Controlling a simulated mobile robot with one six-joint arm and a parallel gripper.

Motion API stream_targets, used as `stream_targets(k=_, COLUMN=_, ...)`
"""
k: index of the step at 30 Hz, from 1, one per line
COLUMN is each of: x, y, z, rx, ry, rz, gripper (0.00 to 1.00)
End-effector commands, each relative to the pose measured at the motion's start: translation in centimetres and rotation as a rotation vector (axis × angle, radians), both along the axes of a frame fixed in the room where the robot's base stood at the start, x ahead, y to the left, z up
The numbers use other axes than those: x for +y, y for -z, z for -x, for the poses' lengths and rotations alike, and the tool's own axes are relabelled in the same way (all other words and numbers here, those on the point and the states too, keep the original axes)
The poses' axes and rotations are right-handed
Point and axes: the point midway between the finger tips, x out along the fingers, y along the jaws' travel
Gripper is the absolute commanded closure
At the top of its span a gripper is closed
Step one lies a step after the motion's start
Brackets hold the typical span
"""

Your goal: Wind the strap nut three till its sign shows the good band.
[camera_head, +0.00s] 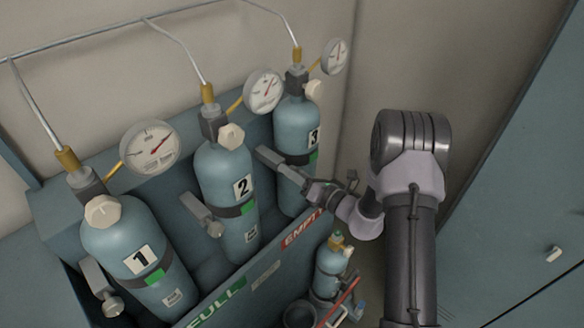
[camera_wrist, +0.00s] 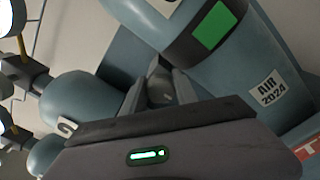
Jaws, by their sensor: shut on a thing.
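Cylinder 3 (camera_head: 297,128) stands upright at the right end of the rack with a dark strap round it. Its strap nut (camera_wrist: 160,90) is a grey knob seen between my fingers in the wrist view; in the head view my gripper hides it. My gripper (camera_head: 296,178) is shut on this nut, reaching in from the right past the cylinder's front. The strap's clamp block (camera_head: 267,158) shows just left of the fingers. A plain green patch (camera_wrist: 212,27) shows at the strap; it also shows in the head view (camera_head: 313,157). No other colour is visible on it.
Cylinder 2 (camera_head: 222,170) and cylinder 1 (camera_head: 130,240) stand to the left, with their own clamps and gauges. The rack's front wall (camera_head: 215,300) carries FULL and EMPTY labels. A small cylinder (camera_head: 328,262) stands below my arm. A blue cabinet (camera_head: 530,170) is at right.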

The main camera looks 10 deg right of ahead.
Motion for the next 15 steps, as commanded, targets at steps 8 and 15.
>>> stream_targets(k=8, x=-0.01, y=0.04, z=0.02, rx=0.023, ry=0.000, rz=-0.035, gripper=1.00)
stream_targets(k=15, x=-0.02, y=0.07, z=0.01, rx=0.024, ry=0.000, rz=-0.037, gripper=1.00)
